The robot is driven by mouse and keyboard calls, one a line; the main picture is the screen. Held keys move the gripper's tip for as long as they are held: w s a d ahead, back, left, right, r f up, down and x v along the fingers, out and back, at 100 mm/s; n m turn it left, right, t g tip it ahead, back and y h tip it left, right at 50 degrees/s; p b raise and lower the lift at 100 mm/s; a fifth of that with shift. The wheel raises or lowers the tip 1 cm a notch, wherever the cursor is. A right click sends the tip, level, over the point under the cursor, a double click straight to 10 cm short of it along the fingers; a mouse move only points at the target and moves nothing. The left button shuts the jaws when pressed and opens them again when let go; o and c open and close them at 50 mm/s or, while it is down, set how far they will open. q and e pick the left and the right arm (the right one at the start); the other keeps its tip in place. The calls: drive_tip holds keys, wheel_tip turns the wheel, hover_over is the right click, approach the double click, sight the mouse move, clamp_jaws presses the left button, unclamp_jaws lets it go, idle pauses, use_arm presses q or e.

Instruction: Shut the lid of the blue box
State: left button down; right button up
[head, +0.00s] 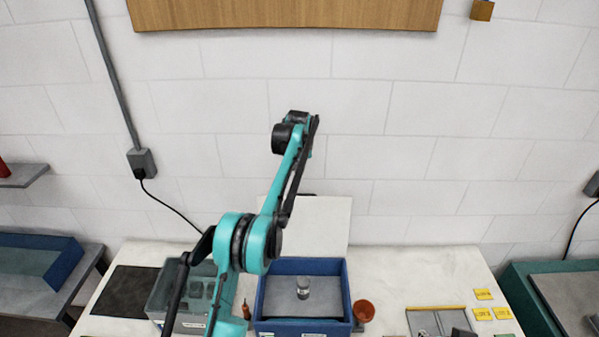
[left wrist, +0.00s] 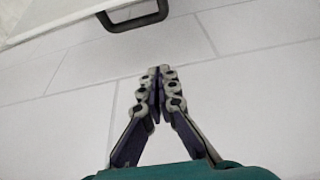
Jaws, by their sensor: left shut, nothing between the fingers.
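The blue box (head: 348,292) stands on the table with its top open. Its pale lid (head: 322,228) is raised behind it, partly hidden by my left arm. A small piece of the dark handle shows at the lid's top edge. In the left wrist view the black handle (left wrist: 135,20) sits on the lid's edge at the top of the picture. My left gripper (left wrist: 159,72) is shut and empty, apart from the handle, with the wall behind its fingers. In the head view my left arm reaches up past the lid; its fingertips are not clear there. My right gripper is not in view.
A grey-clear jar (head: 303,288) is inside the box. A grey bin (head: 165,297) stands left of the box, and a reddish-brown cup (head: 363,311) to its right. A tray (head: 435,320) and yellow labels (head: 483,294) lie further right. The wall is close behind.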

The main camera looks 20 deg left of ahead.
use_arm(q)
wheel_tip(320, 180, down, 8)
drive_tip(key=s+p, duration=0.1)
drive_tip(key=shift+d+r, duration=0.2)
drive_tip(key=shift+r, duration=0.05)
idle(0.4)
drive_tip(key=shift+s, duration=0.1)
